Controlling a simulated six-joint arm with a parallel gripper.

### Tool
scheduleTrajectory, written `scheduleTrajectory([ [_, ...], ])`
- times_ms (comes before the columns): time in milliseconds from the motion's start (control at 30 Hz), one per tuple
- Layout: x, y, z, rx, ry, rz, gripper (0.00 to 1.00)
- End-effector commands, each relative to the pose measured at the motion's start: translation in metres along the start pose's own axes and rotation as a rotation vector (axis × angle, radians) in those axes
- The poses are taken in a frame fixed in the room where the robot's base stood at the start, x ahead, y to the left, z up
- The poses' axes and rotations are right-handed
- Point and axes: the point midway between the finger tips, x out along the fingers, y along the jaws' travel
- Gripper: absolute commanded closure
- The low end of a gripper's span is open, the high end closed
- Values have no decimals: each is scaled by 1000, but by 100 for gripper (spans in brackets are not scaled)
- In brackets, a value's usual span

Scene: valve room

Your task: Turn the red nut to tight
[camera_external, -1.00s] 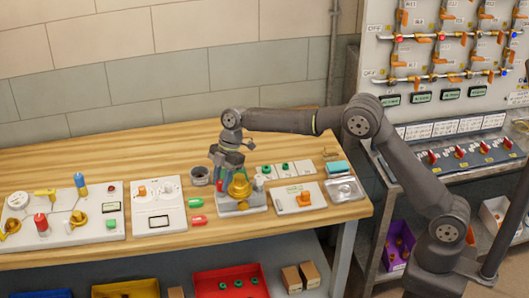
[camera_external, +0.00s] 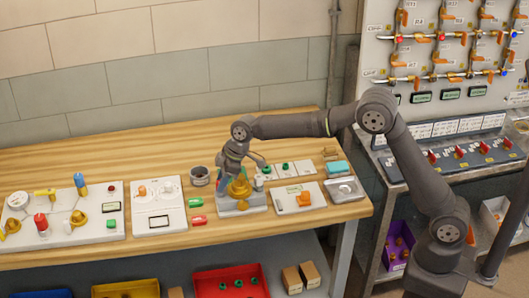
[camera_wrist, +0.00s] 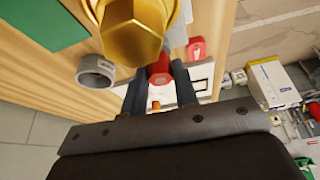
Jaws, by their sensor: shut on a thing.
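The red nut (camera_wrist: 159,70) shows in the wrist view between the two dark fingers of my gripper (camera_wrist: 160,84), which is shut on it. Beside it, a large brass hexagonal fitting (camera_wrist: 133,38) fills the top of the wrist view. In the external view the brass fitting (camera_external: 239,188) stands on a grey base plate (camera_external: 240,210) on the bench. My gripper (camera_external: 226,180) reaches down at the left side of this fitting, tilted.
A dark round cup (camera_external: 199,175) stands just left of the fitting. A red tag (camera_external: 198,220) and a green tag (camera_external: 196,203) lie left of the base plate. Panels flank it: a white one (camera_external: 158,205) at left, one with an orange handle (camera_external: 298,199) at right.

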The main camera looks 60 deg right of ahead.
Motion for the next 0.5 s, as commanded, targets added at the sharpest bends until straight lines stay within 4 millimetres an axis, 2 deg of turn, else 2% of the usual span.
scheduleTrajectory([
  [500,-1,-4,-2,428,3,179,96],
])
